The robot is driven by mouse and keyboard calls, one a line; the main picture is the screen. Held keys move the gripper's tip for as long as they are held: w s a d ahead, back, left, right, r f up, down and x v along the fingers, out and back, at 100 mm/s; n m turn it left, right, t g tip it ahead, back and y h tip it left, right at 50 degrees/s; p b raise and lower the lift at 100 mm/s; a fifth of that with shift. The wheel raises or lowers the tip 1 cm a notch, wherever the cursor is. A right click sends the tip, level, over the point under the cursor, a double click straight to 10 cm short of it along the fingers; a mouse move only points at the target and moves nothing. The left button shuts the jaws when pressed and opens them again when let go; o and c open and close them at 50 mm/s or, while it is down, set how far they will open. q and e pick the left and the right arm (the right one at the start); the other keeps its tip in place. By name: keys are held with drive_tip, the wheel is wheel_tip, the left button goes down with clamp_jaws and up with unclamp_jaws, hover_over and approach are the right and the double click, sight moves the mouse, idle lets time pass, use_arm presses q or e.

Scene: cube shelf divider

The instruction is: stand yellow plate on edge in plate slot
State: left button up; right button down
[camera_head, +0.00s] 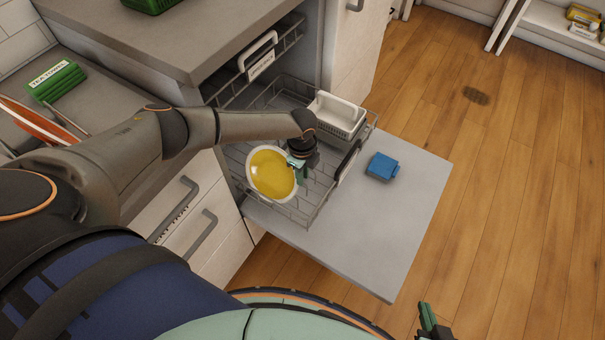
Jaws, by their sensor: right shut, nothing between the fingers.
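The yellow plate (270,172) with its pale rim is over the left part of the lower dishwasher rack (306,216), its yellow face turned up towards the head camera. My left gripper (297,170) is at the plate's right rim, with its fingers closed on that rim. I cannot tell whether the plate touches the rack wires, and the slot beneath it is hidden. My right gripper (430,322) is only partly in view at the bottom edge, away from the rack, shut and empty.
A white cutlery basket (340,115) stands at the rack's back right. A blue block-like item (382,167) lies on the open dishwasher door (400,215). The upper rack (285,38) and counter (170,35) are above and behind.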

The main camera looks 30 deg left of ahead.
use_arm(q)
drive_tip(key=shift+o, duration=0.4)
drive_tip(key=o, duration=0.5)
wheel_tip(320, 180, up, 8)
drive_tip(key=p, duration=0.7)
drive_tip(key=shift+p, duration=0.35)
